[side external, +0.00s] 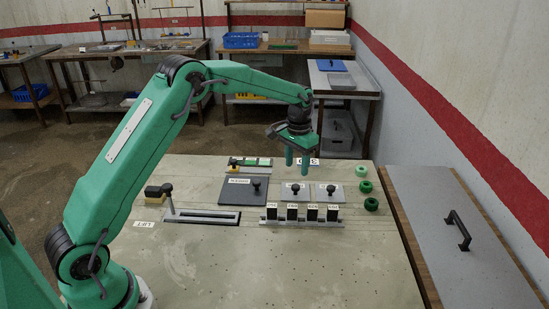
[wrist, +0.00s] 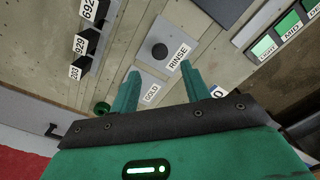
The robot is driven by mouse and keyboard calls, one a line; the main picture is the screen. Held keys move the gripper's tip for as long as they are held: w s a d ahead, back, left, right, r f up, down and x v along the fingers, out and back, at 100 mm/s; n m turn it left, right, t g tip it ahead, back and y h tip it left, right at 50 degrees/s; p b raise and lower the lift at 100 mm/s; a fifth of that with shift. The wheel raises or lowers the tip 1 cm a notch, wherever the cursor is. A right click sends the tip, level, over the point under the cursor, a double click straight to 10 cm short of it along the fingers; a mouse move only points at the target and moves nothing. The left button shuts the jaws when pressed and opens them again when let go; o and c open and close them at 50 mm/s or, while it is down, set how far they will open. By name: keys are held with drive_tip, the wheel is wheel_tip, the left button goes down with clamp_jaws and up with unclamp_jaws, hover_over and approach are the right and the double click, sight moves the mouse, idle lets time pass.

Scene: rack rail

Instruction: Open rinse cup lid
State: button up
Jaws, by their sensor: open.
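The rinse cup lid (wrist: 172,40) is a flat light-grey plate with a round black knob (wrist: 160,52) and a RINSE label in the wrist view. It lies flat; in the side view it seems to be the left of two pale lids (side external: 286,194). A similar lid labelled GOLD (wrist: 150,93) sits beside it, partly behind my fingers in the wrist view. My gripper (side external: 298,166) is open and empty, fingers pointing down, above and behind the pale lids. In the wrist view my fingertips (wrist: 159,72) are on either side of the area just below the rinse knob.
A larger dark lid with a knob (side external: 235,193) lies left of the pale lids. Several labelled black blocks (side external: 291,212) stand in front. Green round knobs (side external: 366,187) are at the right. A slotted rail (side external: 205,216) with an upright handle is at the left. The front table is clear.

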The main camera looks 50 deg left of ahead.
sight(296, 186)
drive_tip(key=shift+f, duration=3.6)
clamp_jaws()
